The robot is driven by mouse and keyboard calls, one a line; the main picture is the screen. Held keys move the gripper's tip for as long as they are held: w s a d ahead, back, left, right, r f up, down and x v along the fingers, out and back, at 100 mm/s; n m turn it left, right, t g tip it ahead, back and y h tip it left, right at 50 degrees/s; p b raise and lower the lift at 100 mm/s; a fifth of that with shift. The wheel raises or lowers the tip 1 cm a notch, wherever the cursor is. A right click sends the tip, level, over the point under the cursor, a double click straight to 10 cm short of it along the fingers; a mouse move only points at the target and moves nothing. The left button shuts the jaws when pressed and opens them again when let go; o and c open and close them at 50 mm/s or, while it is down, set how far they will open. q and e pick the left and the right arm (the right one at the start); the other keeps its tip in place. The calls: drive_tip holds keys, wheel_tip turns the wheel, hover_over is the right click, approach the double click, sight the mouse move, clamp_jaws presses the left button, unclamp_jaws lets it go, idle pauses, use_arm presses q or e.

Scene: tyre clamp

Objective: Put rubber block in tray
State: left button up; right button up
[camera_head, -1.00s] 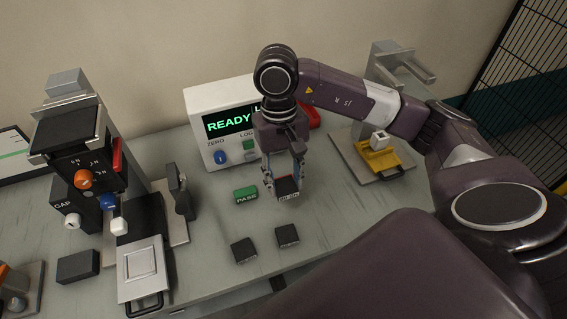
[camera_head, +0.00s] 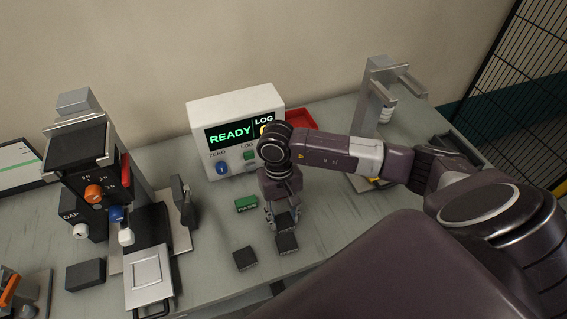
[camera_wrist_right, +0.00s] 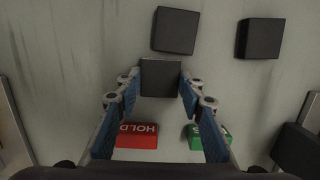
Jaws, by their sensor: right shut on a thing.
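My right gripper (camera_head: 281,224) is shut on a dark block (camera_wrist_right: 160,78), seen between its blue-padded fingertips in the wrist view. The held block shows partly below the gripper in the head view (camera_head: 285,222). Two similar dark blocks lie on the table, one close to the held one (camera_head: 287,244) and one further left (camera_head: 246,258). Both also show in the wrist view (camera_wrist_right: 176,31). Whether the held block touches the table is unclear. A red tray (camera_head: 301,119) stands right of the display box, partly hidden by my arm. My left gripper is not in view.
A green PASS block (camera_head: 247,204) and a red HOLD block (camera_wrist_right: 137,136) lie near my gripper. The READY display box (camera_head: 238,127) stands behind. At left is a clamp machine (camera_head: 90,165) with a silver plate (camera_head: 149,274) and a dark block (camera_head: 85,275) beside it.

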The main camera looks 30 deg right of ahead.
drive_tip(key=shift+f, duration=0.15)
drive_tip(key=o, duration=1.3)
drive_tip(key=shift+c, duration=0.2)
